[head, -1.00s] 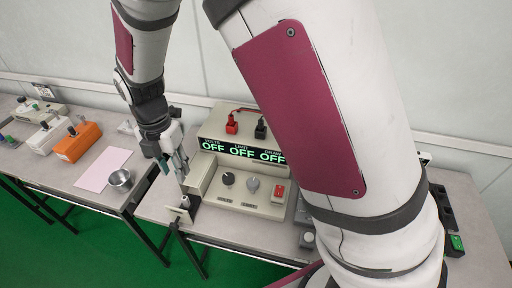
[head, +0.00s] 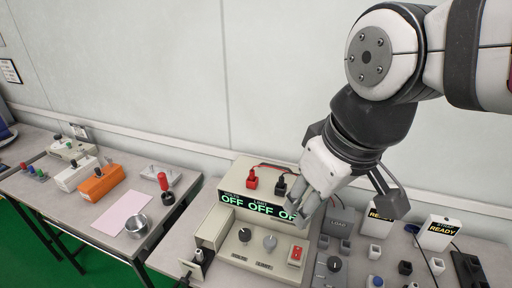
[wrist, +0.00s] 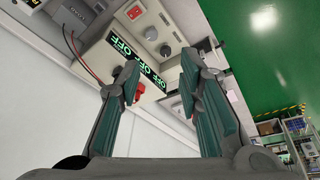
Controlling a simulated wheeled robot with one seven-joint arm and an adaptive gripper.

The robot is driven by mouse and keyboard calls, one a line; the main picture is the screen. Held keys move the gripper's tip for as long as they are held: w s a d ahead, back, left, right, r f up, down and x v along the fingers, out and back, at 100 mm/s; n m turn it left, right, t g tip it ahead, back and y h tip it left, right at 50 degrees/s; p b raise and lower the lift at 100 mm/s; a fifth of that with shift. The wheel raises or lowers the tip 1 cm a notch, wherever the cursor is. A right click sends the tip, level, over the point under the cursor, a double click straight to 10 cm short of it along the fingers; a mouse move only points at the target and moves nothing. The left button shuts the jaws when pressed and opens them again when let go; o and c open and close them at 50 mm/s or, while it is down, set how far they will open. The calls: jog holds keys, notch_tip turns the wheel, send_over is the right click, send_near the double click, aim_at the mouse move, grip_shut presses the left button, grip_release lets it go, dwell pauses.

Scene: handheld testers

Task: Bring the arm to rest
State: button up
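My gripper (head: 308,205) is above and in front of the right part of the beige power supply (head: 218,200), whose display reads OFF in several places. In the wrist view my gripper (wrist: 160,85) has its two green-padded fingers apart with nothing between them. The power supply also shows in the wrist view (wrist: 97,50), beyond the fingers. In the head view the fingers cover part of its rightmost display. I cannot tell there whether they touch it.
Red (head: 252,181) and black (head: 281,186) plugs stand on the supply. A grey load box (head: 334,250) and two READY units (head: 437,233) are to the right.

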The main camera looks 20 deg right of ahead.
jog(key=s+m, duration=0.1)
jog(key=s+d+m, duration=0.1)
jog(key=s+m, duration=0.1)
jog(key=shift+d, duration=0.15)
jog(key=shift+t, duration=0.3)
jog(key=shift+r, duration=0.25)
dwell(0.7)
